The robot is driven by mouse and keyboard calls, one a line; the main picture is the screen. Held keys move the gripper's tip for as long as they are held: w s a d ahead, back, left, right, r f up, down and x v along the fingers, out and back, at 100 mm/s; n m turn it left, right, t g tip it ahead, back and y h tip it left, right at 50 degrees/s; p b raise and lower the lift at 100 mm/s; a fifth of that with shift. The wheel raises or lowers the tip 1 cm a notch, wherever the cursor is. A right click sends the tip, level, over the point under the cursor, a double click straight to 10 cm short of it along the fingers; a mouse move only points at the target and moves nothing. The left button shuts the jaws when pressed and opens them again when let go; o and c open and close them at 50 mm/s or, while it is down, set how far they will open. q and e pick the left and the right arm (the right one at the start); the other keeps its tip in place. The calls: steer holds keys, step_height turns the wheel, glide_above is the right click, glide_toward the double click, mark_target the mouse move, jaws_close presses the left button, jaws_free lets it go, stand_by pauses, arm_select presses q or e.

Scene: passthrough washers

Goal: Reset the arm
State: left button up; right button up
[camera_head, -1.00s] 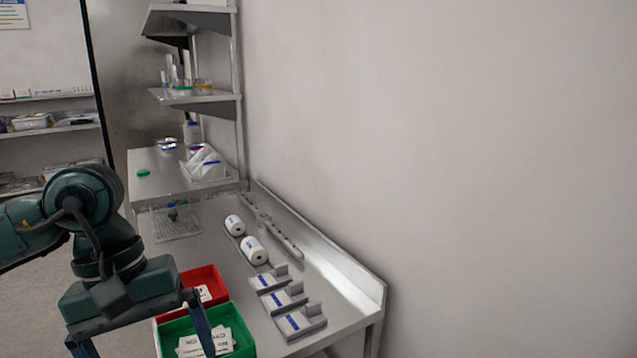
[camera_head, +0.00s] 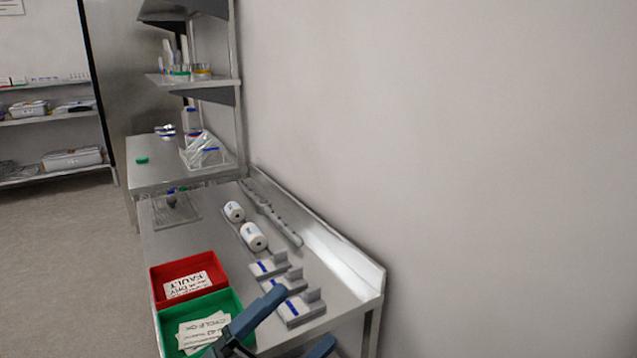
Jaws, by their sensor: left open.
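My left gripper (camera_head: 303,317) shows at the bottom edge of the head view, with only its two dark blue-grey fingers in sight. One finger overlaps the green bin's right edge in the picture. I cannot tell its height above the bench. The rest of the left arm is out of the picture. My right gripper is not in view.
A red bin (camera_head: 160,276) with a label card stands behind the green bin. Two white rolls (camera_head: 251,236) and a wire rack (camera_head: 170,211) sit farther back on the bench (camera_head: 205,240). The wall bounds the right side. Open floor (camera_head: 70,260) lies left.

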arm_select(q)
steer(key=w+a+f+n+t+y, duration=0.1)
steer(key=a+f+n+t+y, duration=0.3)
steer(key=f+n+y, duration=0.75)
steer(key=s+a+f+n+g+y+p, duration=0.2)
steer(key=s+a+f+n+g, duration=0.1)
steer(key=s+f+n, duration=0.2)
steer(key=s+a+f+n+g+y+p, duration=0.3)
steer(key=s+a+f+n, duration=0.1)
steer(key=f+n, duration=0.4)
step_height(320, 180, down, 2)
steer(key=shift+s+a+f+g, duration=0.2)
steer(key=shift+s+g, duration=0.2)
steer(key=shift+s, duration=0.15)
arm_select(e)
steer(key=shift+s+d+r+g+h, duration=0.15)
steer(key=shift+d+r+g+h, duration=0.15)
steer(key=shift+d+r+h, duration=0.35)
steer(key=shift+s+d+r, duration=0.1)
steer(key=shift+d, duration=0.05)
